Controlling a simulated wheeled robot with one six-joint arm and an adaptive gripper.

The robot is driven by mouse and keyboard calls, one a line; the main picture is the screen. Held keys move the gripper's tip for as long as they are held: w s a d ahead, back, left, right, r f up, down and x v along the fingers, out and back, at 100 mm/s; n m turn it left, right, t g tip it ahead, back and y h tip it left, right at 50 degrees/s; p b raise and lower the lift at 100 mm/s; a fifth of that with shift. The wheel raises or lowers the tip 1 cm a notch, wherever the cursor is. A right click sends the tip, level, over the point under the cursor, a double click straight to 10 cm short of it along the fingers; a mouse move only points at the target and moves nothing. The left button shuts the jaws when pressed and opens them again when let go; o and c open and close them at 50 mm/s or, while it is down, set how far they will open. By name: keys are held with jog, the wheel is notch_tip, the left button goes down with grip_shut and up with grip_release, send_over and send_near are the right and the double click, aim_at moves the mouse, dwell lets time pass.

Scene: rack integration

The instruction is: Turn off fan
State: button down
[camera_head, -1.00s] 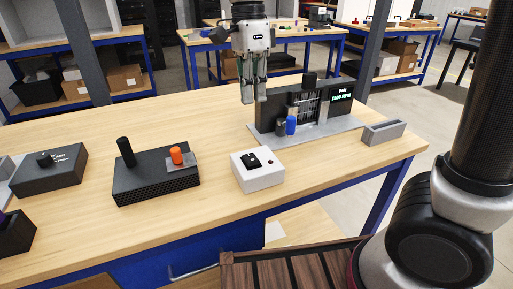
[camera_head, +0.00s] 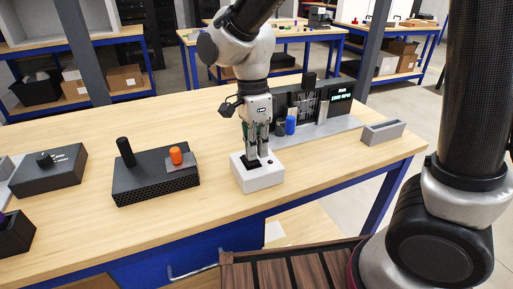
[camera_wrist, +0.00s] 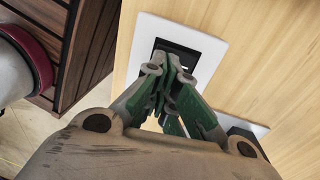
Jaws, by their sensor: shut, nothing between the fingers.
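A white switch box (camera_head: 258,178) with a black rocker switch stands on the wooden table, with a small red light (camera_head: 270,161) on its top. My gripper (camera_head: 258,158) is shut and empty, pointing down with its fingertips at the black switch. In the wrist view the closed fingertips (camera_wrist: 172,68) overlap the black switch (camera_wrist: 178,56) on the white box (camera_wrist: 205,48); whether they touch it I cannot tell. The fan rig (camera_head: 310,105) stands behind to the right, partly hidden by my arm. Its display (camera_head: 341,97) shows green text, too small to read surely.
A black box with an orange knob (camera_head: 176,156) and a black lever (camera_head: 126,151) stands left of the switch box. A dark box (camera_head: 50,172) is farther left. A grey tray (camera_head: 384,132) sits at the table's right edge.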

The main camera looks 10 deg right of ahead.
jog(key=shift+s+f, duration=0.15)
jog(key=shift+f, duration=0.2)
dwell(0.4)
